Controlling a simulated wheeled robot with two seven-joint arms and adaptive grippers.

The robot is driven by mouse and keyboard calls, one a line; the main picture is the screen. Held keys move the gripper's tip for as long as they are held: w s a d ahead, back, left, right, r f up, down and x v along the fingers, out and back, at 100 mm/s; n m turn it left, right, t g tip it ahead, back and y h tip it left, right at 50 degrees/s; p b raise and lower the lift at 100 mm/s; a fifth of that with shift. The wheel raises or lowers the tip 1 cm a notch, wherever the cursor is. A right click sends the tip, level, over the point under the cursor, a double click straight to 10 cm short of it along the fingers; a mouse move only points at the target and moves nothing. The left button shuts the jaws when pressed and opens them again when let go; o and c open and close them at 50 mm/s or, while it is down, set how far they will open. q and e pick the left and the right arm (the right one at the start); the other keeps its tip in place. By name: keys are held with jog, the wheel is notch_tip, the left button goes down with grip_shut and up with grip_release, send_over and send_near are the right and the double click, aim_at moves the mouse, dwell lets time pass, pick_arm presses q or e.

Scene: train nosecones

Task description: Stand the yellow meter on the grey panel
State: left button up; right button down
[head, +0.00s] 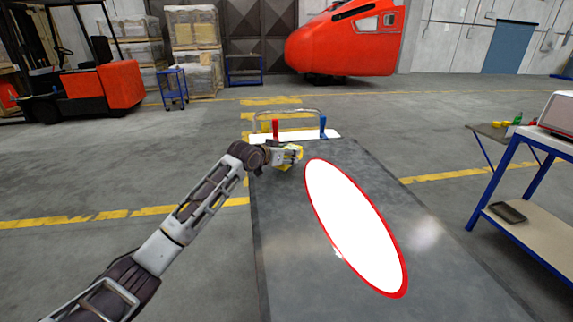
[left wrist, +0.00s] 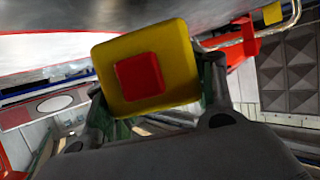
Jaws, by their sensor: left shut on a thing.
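The yellow meter (head: 292,152) is in my left gripper (head: 285,155), over the far left part of the grey panel (head: 285,250) in the head view. The left wrist view shows the meter (left wrist: 145,68) close up as a tilted yellow block with a red square on its face. The gripper's fingers are on both sides of it, partly hidden behind it. The grey surface shows at the top of that view, close to the meter. I cannot tell if they touch. My right gripper is in neither view.
A white oval with a red rim (head: 400,275) lies on the panel. Red (head: 275,128) and blue (head: 323,126) handles stand at its far edge beside a metal rail. A blue-framed workbench (head: 493,180) stands at the right. A red forklift (head: 105,85) stands far left.

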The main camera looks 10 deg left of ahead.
pick_arm(q)
notch_tip(320, 180, down, 2)
jog(key=shift+f, duration=0.75)
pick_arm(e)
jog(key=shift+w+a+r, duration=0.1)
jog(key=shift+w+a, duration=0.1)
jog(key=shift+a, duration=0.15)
pick_arm(q)
jog(key=shift+f, duration=0.15)
jog(key=o, duration=1.3)
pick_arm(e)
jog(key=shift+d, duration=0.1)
pick_arm(q)
jog(key=shift+s, duration=0.1)
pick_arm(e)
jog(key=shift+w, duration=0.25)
